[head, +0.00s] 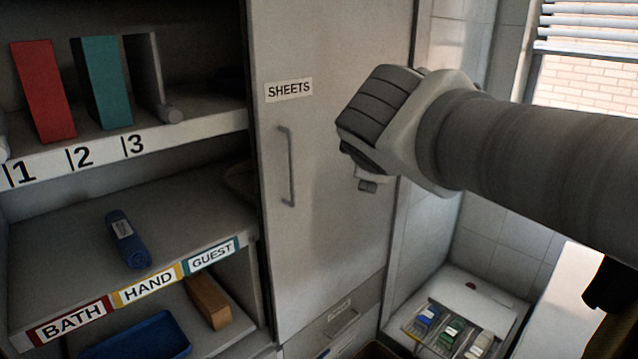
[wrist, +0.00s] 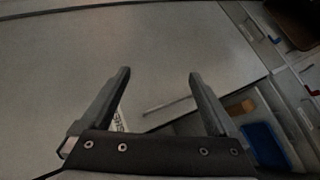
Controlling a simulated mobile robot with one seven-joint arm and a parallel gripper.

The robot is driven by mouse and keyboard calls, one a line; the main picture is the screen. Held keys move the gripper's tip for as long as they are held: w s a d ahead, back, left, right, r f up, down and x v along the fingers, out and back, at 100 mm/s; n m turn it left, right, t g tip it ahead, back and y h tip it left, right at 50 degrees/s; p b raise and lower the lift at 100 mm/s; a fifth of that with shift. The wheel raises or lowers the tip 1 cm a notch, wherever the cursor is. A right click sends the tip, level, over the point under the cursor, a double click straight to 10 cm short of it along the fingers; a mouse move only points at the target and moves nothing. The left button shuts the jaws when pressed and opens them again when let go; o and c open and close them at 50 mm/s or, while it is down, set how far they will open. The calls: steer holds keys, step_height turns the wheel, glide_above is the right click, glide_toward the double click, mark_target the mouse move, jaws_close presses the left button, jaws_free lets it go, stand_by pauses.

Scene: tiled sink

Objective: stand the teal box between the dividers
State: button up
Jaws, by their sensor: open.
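The teal box (head: 104,82) stands upright on the upper shelf above the number 2, with the red box (head: 43,90) to its left. A grey upright panel (head: 146,72), perhaps one of the dividers, stands to its right near the number 3. I cannot make out a divider between the red and teal boxes. My gripper is in front of the closed cabinet door, well right of the teal box. In the wrist view my gripper (wrist: 159,75) is open, with nothing between its fingers. The teal box is not visible there.
The door (head: 335,140) labelled SHEETS has a vertical handle (head: 287,165). A rolled blue towel (head: 127,238) lies on the middle shelf. A wooden block (head: 208,301) and a blue tray (head: 145,338) are below.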

steer(key=s+d+f+m+g+y, duration=0.2)
steer(key=s+f+m+g, duration=0.4)
steer(key=s+f+m, duration=0.7)
steer(key=s+d+f, duration=0.1)
steer(key=s+f, duration=0.3)
steer(key=shift+s+m+g, duration=0.4)
steer(key=shift+d, duration=0.1)
